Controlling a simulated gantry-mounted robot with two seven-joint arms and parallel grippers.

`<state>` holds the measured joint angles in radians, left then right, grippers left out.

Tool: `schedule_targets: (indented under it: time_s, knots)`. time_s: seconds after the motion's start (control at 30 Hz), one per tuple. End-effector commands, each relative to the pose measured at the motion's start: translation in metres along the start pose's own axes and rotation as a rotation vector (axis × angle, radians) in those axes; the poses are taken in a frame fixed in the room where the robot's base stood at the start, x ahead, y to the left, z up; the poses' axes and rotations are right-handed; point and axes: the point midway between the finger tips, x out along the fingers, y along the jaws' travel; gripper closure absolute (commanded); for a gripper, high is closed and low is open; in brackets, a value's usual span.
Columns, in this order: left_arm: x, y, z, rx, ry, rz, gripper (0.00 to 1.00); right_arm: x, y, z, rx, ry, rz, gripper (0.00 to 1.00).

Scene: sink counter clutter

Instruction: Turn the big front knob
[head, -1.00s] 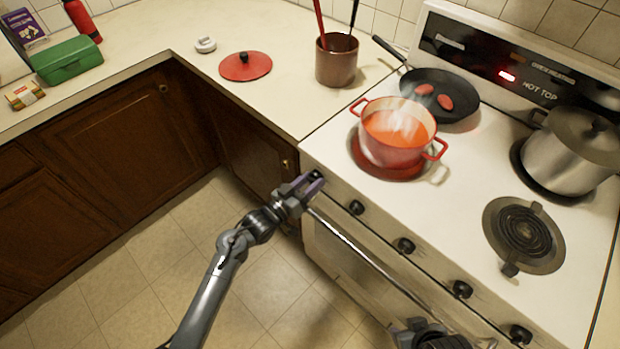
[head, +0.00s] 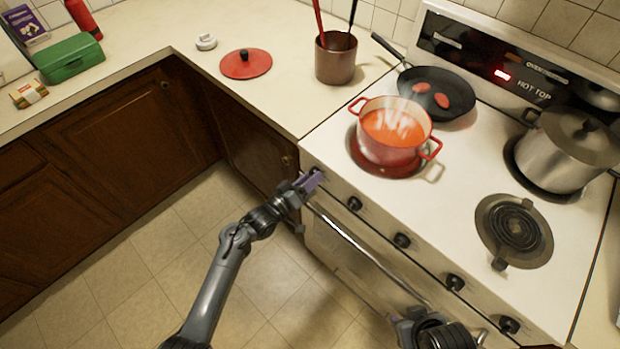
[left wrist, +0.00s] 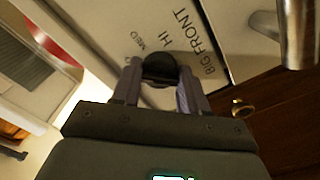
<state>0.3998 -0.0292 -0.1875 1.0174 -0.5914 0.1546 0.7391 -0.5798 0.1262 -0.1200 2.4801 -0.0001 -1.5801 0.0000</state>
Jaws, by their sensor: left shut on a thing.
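The big front knob (left wrist: 160,66) is a round black knob on the stove's front panel, with "BIG FRONT", "HI" and "MED" printed beside it in the left wrist view. My left gripper (left wrist: 157,75) is shut on it, one finger on each side. In the head view my left gripper (head: 311,181) is at the left end of the stove's knob row and mostly hides this knob. The printed words look tilted in the left wrist view. Part of my right arm shows at the bottom of the head view near the oven handle; its fingers are not clear.
Several other black knobs, such as this one (head: 402,240), line the stove front. The oven handle (head: 365,250) runs below. A steaming red pot (head: 392,155) stands on the front-left burner, a skillet (head: 455,108) behind it and a steel pot (head: 560,155) at right. The floor is clear.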

Motion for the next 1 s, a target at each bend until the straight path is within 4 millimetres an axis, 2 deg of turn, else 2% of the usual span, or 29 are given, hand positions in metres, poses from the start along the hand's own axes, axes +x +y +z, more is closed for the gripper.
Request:
schedule_targets:
  time_s: [0.2, 0.23, 0.4, 0.77, 1.0]
  knots:
    - [0.000, 0.000, 0.000, 0.001, 0.000, 0.000, 0.87, 0.000, -0.001, 0.000, 0.004, 0.001, -0.003, 0.57]
    - [0.000, 0.000, 0.000, 0.001, 0.000, 0.000, 0.55, 0.000, -0.001, 0.000, 0.005, 0.001, -0.004, 0.57]
    - [0.000, 0.000, 0.000, 0.001, 0.000, 0.001, 0.32, 0.000, -0.002, -0.001, 0.008, 0.001, -0.007, 0.57]
    - [0.001, 0.001, 0.000, 0.034, 0.002, 0.005, 0.32, 0.003, -0.002, 0.001, 0.009, 0.001, -0.007, 0.57]
    - [0.001, -0.002, 0.003, 0.268, 0.002, 0.007, 0.32, 0.023, -0.003, 0.007, 0.006, 0.001, -0.005, 0.57]
